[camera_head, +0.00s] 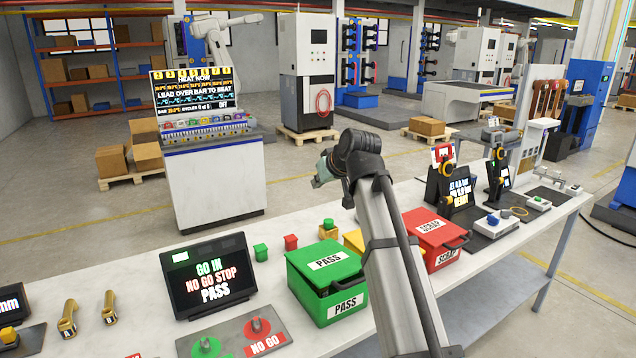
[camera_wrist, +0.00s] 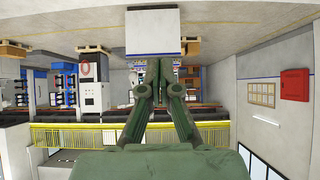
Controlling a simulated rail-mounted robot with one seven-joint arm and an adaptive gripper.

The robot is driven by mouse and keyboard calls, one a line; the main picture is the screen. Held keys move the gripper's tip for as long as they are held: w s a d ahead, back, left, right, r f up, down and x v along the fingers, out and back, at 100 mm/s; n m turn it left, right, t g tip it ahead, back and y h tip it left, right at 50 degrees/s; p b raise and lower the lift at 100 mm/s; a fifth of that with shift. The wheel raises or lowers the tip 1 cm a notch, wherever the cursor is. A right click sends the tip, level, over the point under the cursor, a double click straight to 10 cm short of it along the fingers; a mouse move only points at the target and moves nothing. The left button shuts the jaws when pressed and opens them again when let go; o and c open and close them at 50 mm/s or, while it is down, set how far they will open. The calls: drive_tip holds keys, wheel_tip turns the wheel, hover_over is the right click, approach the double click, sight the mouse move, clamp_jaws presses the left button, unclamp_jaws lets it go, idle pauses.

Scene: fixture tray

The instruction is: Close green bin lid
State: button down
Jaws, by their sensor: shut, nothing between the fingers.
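The green bin (camera_head: 345,304) stands on the white bench, left of my arm, with a PASS label on its front.
The air around my gripper is clear.

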idle(0.3)
wheel_tip(320, 180, up, 5)
drive_tip(key=p, duration=0.3)
drive_tip(key=s+d+f+b, duration=0.3)
drive_tip(key=s+d+f, duration=0.2)
drive_tip(key=s, duration=0.3)
drive_tip(key=shift+f+b, duration=0.35)
drive_tip(key=shift+f, duration=0.15)
